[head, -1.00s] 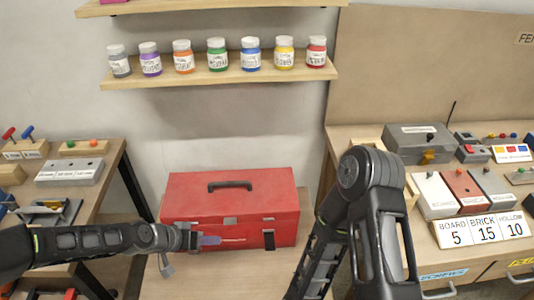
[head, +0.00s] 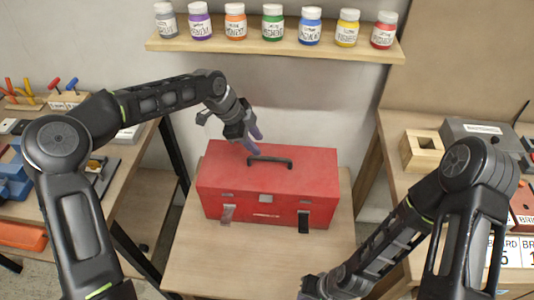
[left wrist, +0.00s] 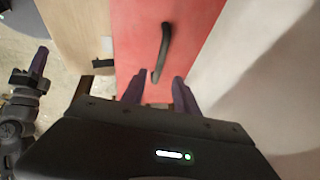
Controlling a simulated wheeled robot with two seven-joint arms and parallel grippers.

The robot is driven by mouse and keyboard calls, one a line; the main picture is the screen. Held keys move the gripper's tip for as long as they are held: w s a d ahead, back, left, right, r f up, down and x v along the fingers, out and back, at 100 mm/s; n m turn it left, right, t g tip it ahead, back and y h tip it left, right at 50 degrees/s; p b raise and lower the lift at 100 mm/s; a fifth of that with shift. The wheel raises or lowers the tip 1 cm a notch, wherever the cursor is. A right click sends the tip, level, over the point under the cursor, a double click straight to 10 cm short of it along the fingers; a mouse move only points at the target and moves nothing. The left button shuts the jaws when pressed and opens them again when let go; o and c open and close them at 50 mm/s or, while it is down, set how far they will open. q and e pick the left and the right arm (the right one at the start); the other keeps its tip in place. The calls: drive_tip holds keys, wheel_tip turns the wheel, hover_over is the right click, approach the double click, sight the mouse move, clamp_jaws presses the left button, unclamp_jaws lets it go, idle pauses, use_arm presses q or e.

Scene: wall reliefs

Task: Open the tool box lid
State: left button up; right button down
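The red tool box (head: 235,183) stands on a light wooden table with its lid down. Its black handle (head: 270,162) is on top of the lid, and a left latch (head: 227,213) and a right latch (head: 304,222) are on its front. My left gripper (head: 254,142) is above the back left part of the lid, beside the handle. In the left wrist view its two purple fingers (left wrist: 157,92) are apart with nothing between them, and the handle (left wrist: 163,45) lies ahead of them. My right gripper (head: 312,292) is at the bottom edge, its fingers mostly cut off.
A wall shelf (head: 280,46) with several labelled paint jars hangs behind the box. Side benches with tools and boxes stand left and right, with an open wooden box (head: 422,150) at right. The table front (head: 250,265) is clear.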

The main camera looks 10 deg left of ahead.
sight(266, 158)
use_arm(q)
drive_tip(key=shift+d+f, duration=0.1)
drive_tip(key=p+x, duration=0.1)
drive_tip(key=x, duration=0.6)
drive_tip(key=shift+f+p, duration=0.25)
drive_tip(key=shift+p, duration=0.15)
use_arm(e)
drive_tip(key=shift+s+r, duration=0.1)
drive_tip(key=shift+r, duration=0.65)
use_arm(q)
drive_tip(key=shift+c, duration=0.3)
clamp_jaws()
drive_tip(key=shift+w, duration=0.1)
